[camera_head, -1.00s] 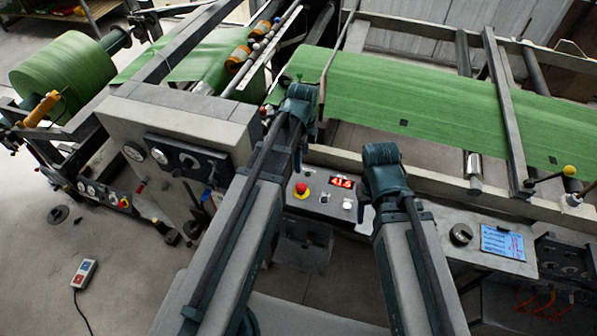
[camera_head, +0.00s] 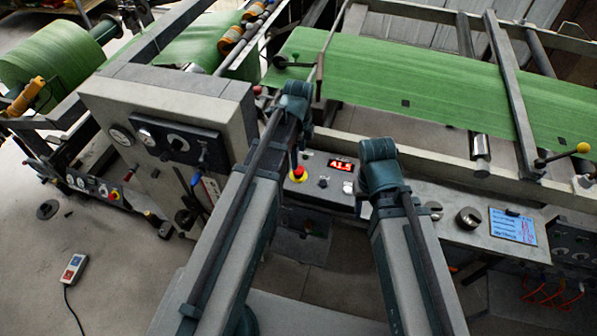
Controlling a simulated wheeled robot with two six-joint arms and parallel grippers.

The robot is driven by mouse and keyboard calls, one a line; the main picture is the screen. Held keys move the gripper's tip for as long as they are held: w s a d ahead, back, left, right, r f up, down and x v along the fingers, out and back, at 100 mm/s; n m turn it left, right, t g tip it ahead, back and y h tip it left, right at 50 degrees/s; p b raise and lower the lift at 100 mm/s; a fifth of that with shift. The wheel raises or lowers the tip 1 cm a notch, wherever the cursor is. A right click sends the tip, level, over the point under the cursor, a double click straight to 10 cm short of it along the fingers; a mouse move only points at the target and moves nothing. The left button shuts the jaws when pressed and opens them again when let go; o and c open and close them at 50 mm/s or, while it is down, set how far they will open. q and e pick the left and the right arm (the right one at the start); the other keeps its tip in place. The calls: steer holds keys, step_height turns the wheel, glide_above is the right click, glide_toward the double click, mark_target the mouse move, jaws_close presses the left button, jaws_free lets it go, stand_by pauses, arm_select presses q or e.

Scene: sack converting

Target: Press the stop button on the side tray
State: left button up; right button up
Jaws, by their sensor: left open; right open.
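The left arm's edge partly covers the button. My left gripper (camera_head: 297,92) shows above and beyond the button in the picture, by the edge of the green web; I cannot tell its height over the tray. My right gripper (camera_head: 379,160) is right of the display, over the right part of the tray. Both grippers are open, with nothing seen in them, though their fingertips are hard to make out.
Green woven web (camera_head: 420,90) runs across the machine behind the tray. A grey control cabinet (camera_head: 170,95) stands left of my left arm. A blue label (camera_head: 513,227) and round knob (camera_head: 468,218) are at right. A pendant (camera_head: 73,268) lies on the open floor.

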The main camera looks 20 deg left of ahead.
mark_target(299, 169)
arm_select(q)
step_height(299, 169, down, 6)
steer(key=b, duration=0.5)
steer(key=shift+r, duration=0.1)
jaws_close()
stand_by(1.1)
